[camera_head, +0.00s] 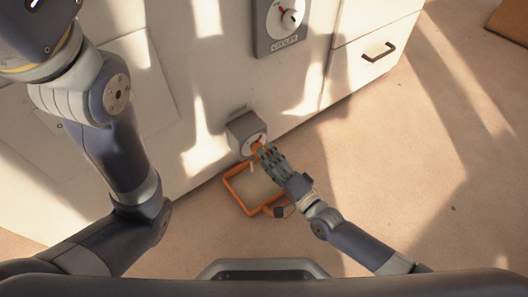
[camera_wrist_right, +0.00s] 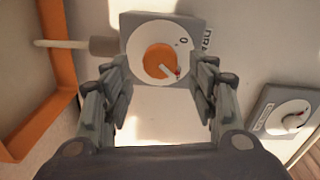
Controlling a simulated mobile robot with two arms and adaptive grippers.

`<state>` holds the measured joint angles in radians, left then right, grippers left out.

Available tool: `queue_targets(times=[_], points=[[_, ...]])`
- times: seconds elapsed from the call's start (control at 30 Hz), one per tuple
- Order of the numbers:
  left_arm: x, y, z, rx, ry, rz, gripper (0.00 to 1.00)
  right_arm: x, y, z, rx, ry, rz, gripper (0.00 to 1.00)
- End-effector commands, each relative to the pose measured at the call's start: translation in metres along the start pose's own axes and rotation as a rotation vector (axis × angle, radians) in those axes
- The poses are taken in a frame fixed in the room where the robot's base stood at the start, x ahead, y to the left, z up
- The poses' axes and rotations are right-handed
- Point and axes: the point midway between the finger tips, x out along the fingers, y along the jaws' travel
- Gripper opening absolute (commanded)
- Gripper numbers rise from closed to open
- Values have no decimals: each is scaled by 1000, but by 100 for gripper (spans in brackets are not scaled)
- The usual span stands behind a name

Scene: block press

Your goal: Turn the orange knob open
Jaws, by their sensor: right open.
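The orange knob (camera_wrist_right: 157,58) sits on a round white dial on a grey box (camera_wrist_right: 190,28). The dial carries a "0" at its upper right and a red mark at its right. A pale bar on the knob slants towards the lower right. In the head view the box (camera_head: 241,125) is low on the pale cabinet front, and the knob is mostly hidden by my right gripper (camera_head: 262,153). In the wrist view my right gripper (camera_wrist_right: 160,72) is open, its fingers either side of the knob; contact cannot be told. My left arm shows, but its gripper does not.
An orange square frame (camera_head: 229,189) stands below the box. A pale spout (camera_wrist_right: 70,44) sticks out beside the box. A "COOLER" dial panel (camera_head: 283,22) is higher on the cabinet. A drawer handle (camera_head: 379,52) is at the right. The floor right of my right arm is clear.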

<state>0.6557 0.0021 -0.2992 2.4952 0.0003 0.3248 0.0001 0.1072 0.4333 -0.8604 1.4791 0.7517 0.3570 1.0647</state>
Motion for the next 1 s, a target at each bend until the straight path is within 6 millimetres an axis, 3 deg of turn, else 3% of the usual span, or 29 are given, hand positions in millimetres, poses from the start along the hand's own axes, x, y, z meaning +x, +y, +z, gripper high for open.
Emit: queue_targets(times=[0.2, 0.4, 0.6, 1.0], points=[[0, 0, 0, 0, 1, 2, 0, -50, 2, 0, 0, -1, 5, 54], [0, 0, 0, 0, 1, 2, 0, -79, 1, -1, 0, 0, 3, 54], [0, 0, 0, 0, 1, 2, 0, -88, 0, -1, 0, 1, 1, 54], [0, 1, 0, 0, 1, 3, 0, -88, 0, 0, 0, 0, 1, 54]])
